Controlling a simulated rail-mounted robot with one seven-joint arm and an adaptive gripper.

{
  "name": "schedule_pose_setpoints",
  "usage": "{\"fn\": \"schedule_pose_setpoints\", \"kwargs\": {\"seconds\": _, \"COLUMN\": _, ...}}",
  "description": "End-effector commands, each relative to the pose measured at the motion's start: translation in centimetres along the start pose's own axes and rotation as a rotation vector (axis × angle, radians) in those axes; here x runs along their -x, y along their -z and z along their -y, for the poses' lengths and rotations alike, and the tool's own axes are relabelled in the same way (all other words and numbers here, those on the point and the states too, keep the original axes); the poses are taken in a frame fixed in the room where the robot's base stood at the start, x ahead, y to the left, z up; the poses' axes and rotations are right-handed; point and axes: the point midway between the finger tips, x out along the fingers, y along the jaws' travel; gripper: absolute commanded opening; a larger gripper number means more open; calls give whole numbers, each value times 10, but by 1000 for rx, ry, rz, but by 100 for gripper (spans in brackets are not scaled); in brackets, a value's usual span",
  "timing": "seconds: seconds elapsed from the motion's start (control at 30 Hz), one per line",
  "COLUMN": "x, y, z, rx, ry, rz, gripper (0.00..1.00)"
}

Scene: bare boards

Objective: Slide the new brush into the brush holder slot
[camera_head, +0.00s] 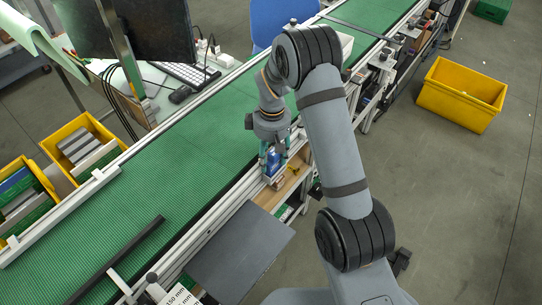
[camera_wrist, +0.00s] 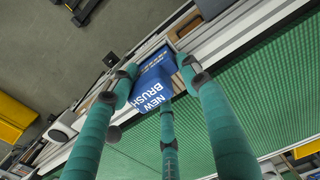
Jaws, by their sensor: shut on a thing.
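The new brush (camera_wrist: 152,88) is a blue block with white "NEW BRUSH" lettering, seen in the wrist view between the teal fingers. My gripper (camera_wrist: 160,76) is shut on it. In the head view the blue brush (camera_head: 272,161) hangs below my gripper (camera_head: 274,150), at the near edge of the green conveyor. A small tan and grey piece (camera_wrist: 184,24) shows just past the brush's far end in the wrist view; it may be the brush holder. The slot is not clearly visible, and I cannot tell whether the brush touches it.
The green conveyor (camera_head: 190,165) has metal side rails. A dark bar (camera_head: 118,258) lies across it at lower left. Yellow bins (camera_head: 82,125) with blocks stand at the left. A dark grey panel (camera_head: 240,250) sits below the near rail. A yellow crate (camera_head: 462,92) is on the floor.

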Motion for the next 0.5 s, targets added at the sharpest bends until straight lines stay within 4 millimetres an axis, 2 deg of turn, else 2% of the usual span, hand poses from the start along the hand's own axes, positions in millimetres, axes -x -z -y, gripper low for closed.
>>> {"fn": "schedule_pose_setpoints", "kwargs": {"seconds": 0.27, "x": -8, "y": 0, "z": 0, "rx": 0, "ry": 0, "rz": 0, "gripper": 20}}
{"fn": "schedule_pose_setpoints", "kwargs": {"seconds": 0.5, "x": -3, "y": 0, "z": 0, "rx": 0, "ry": 0, "rz": 0, "gripper": 20}}
